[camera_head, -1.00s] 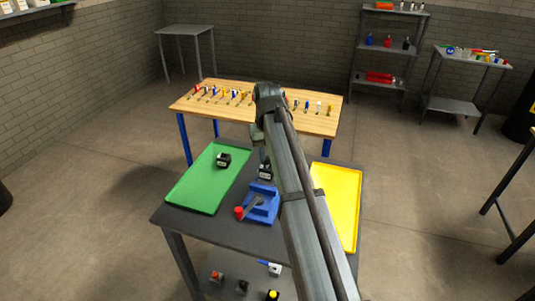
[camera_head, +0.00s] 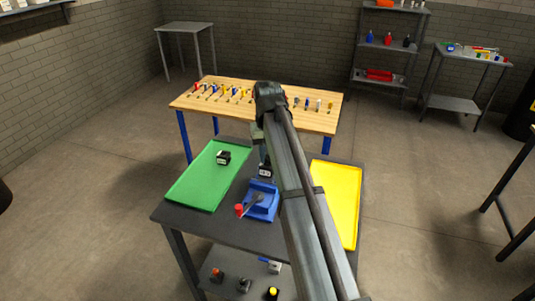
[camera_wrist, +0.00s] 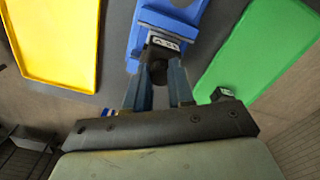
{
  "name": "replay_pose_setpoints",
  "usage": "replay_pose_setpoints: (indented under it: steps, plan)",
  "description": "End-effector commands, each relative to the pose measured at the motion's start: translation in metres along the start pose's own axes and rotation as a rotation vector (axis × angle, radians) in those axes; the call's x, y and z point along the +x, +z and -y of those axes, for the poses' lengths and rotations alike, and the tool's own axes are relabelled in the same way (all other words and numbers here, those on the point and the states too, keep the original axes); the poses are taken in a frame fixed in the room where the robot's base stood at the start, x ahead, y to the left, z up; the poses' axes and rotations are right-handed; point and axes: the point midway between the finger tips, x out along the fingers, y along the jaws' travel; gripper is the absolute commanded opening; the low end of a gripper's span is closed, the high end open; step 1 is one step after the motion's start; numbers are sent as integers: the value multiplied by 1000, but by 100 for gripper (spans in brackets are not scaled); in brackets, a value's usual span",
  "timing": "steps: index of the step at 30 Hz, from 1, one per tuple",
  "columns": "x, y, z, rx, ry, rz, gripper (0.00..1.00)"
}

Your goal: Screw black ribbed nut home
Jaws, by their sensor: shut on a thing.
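The black nut (camera_wrist: 158,77) shows in the wrist view as a dark round shape between the fingertips of my gripper (camera_wrist: 158,68). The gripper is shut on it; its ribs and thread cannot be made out. Just beyond it is a dark block with a white label (camera_wrist: 163,43), at the blue vise (camera_wrist: 176,13). How far the nut sits on its thread is hidden.
A green tray (camera_head: 190,190) with another black labelled block (camera_head: 223,158) lies left of the vise. An empty yellow tray (camera_head: 340,205) lies right. The vise's red-knobbed handle (camera_head: 239,210) sticks out front left. A wooden table (camera_head: 230,112) with several small tools stands behind.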

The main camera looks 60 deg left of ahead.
Motion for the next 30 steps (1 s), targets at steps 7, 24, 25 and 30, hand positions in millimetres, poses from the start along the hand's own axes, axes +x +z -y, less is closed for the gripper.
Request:
replay_pose_setpoints:
  steps: [7, 24, 25, 30]
  plan:
    - [1, 0, 0, 0, 0, 0, 0]
    - [8, 0, 0, 0, 0, 0, 33]
    - [8, 0, 0, 0, 0, 0, 36]
    - [8, 0, 0, 0, 0, 0, 52]
